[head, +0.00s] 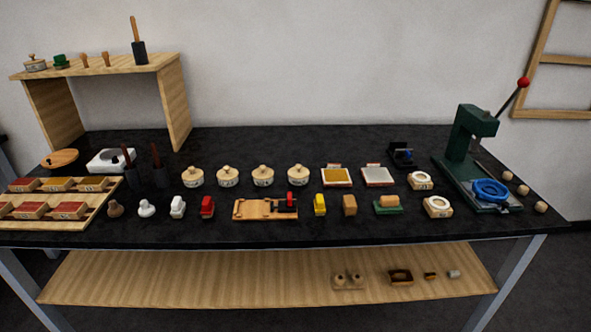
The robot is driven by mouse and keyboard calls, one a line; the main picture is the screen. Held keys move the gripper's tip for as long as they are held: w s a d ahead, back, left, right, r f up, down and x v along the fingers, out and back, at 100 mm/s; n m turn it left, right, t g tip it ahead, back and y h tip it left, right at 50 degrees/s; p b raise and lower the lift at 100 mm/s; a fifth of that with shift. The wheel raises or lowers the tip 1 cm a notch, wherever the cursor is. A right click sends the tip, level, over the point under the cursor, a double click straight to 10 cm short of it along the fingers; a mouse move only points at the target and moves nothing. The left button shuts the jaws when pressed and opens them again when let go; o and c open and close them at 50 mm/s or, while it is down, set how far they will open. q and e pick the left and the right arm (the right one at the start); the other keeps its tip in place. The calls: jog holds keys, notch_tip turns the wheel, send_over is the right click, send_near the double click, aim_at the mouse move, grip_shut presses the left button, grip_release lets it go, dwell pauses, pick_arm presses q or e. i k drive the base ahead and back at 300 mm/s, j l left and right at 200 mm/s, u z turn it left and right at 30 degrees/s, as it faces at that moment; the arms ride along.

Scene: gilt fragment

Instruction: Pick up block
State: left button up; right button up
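The frame does not show which one the task's block is. A green-based piece with a tan top (388,204) sits to the right of the tan block. Neither of my grippers is in view.
A wooden tray (103,211) with red and yellow items is at left, below a small wooden shelf (110,66). Round lidded pots (263,176) stand mid-table. A green lever press (468,150) is at right. A plank shelf (200,280) lies below. The table's back middle is clear.

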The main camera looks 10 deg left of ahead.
aim_at(75, 209)
jog(key=u, duration=1.8)
jog(key=i+j+z, duration=0.15)
jog(key=z, duration=0.3)
jog(key=i+j+z, duration=0.15)
jog(key=z, duration=0.3)
